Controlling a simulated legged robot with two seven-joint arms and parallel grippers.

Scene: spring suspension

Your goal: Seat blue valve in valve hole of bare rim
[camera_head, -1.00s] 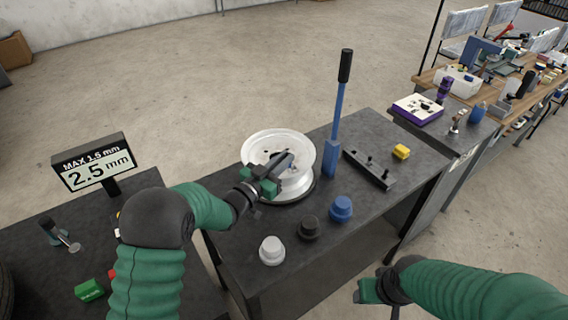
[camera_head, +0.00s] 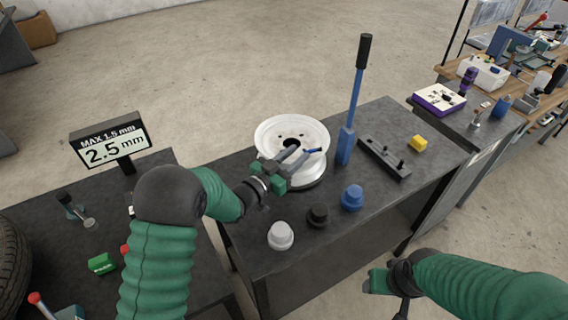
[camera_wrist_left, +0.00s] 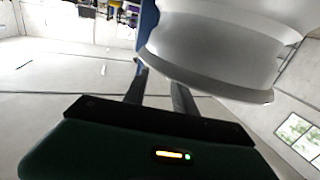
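The bare rim (camera_head: 318,135) is white and lies face up on the dark bench. A small blue piece (camera_head: 314,150), which looks like the blue valve, shows at the rim's near right side, just beyond my left fingertips. I cannot tell if it sits in the valve hole. My left gripper (camera_head: 302,157) reaches over the rim's near edge. In the left wrist view its two fingers (camera_wrist_left: 160,85) stand apart with nothing between them, and the rim's pale wall (camera_wrist_left: 215,50) fills the upper right. My right gripper (camera_head: 378,282) hangs before the bench; its fingers are unclear.
A blue lever post (camera_head: 345,145) stands right of the rim. White (camera_head: 281,236), black (camera_head: 318,215) and blue (camera_head: 352,198) knobs line the bench front. A dark bar (camera_head: 384,158) and yellow block (camera_head: 417,143) lie at right. A 2.5 mm display (camera_head: 110,145) stands at left.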

